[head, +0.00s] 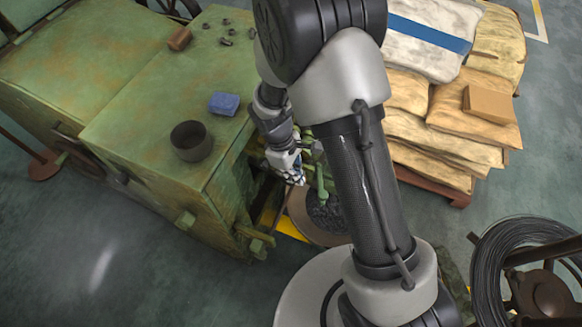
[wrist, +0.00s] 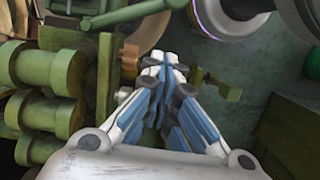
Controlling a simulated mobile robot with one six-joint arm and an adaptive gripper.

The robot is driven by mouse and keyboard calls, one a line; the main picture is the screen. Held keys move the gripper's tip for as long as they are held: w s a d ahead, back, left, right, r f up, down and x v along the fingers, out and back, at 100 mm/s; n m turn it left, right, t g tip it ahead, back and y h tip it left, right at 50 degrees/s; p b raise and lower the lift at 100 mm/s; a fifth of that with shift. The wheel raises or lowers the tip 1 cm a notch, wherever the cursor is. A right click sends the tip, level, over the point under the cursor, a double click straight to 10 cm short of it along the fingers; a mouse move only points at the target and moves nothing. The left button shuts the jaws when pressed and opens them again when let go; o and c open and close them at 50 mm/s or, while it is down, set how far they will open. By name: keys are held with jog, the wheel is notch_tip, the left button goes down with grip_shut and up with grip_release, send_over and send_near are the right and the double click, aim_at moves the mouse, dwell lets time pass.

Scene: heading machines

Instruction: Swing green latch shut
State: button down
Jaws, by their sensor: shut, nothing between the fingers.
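My gripper (head: 297,178) is down beside the right end of the green machine, and its fingers are shut and empty. In the wrist view my gripper (wrist: 166,62) points at a cluttered green mechanism. A slim green bar (head: 321,178) stands just right of the fingers in the head view and may be the green latch. In the wrist view a small olive-green piece (wrist: 220,88) lies just right of the fingertips; I cannot tell if it is the same part. My arm hides much of this area, and contact is unclear.
The green machine (head: 140,95) carries a dark cup (head: 191,141) and a blue block (head: 224,104). Stacked sacks (head: 455,120) stand on a pallet to the right. A wire coil (head: 500,255) is at lower right. Green rollers (wrist: 50,75) lie left of the fingers.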

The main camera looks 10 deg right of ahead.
jog(key=d, duration=0.1)
jog(key=s+d+f, duration=0.1)
jog(key=s+d+b, duration=0.1)
jog(key=shift+s+d+f, duration=0.1)
jog(key=shift+d+f, duration=0.2)
jog(key=shift+f, duration=0.1)
